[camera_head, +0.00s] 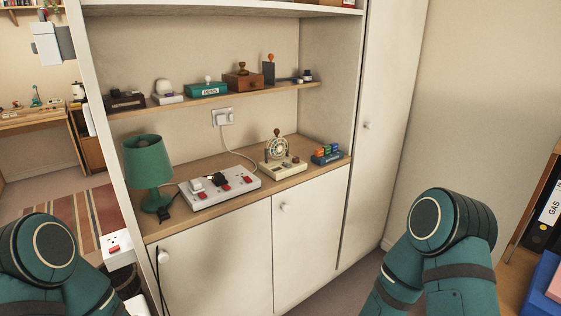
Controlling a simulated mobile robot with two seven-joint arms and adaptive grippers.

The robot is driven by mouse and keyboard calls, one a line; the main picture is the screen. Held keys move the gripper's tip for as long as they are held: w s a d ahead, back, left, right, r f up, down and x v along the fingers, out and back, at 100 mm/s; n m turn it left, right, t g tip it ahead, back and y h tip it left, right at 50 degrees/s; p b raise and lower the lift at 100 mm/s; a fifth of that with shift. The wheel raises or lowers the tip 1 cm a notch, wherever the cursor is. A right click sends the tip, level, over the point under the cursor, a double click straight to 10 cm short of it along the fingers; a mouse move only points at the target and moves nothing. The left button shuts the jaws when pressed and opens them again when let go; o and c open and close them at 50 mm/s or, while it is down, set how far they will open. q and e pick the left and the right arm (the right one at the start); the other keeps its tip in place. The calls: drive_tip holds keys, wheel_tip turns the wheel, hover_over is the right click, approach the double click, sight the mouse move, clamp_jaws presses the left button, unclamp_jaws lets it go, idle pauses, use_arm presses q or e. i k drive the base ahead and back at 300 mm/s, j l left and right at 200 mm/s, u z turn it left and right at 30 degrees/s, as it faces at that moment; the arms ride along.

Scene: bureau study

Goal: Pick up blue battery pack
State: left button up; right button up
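No blue thing can be told for certain as the battery pack at this size. A small dark blue rack (327,160) stands at the right end of the wooden counter. It holds small upright blocks in green, orange and blue. The blue block (336,150) sits towards the rack's right side. My two arms show only as teal links at the lower left and lower right. Both grippers are out of view, and neither arm reaches the counter.
The counter (262,178) also bears a green lamp (148,165), a white switch panel (220,187) and a dial device (278,150). A shelf above holds several small items, including a green box (206,89). Cupboard doors (310,228) are below. A desk with binders stands at the right.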

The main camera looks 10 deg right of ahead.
sight(334, 146)
drive_tip(key=i+l+u, duration=0.15)
drive_tip(key=u, duration=0.55)
drive_tip(key=i+l+u, duration=0.1)
drive_tip(key=l+u, duration=0.15)
drive_tip(key=l, duration=0.2)
drive_tip(key=i+l+u, duration=0.1)
drive_tip(key=l+u, duration=0.2)
drive_tip(key=l, duration=0.15)
drive_tip(key=i+l+u, duration=0.15)
drive_tip(key=l, duration=0.8)
drive_tip(key=k, duration=0.05)
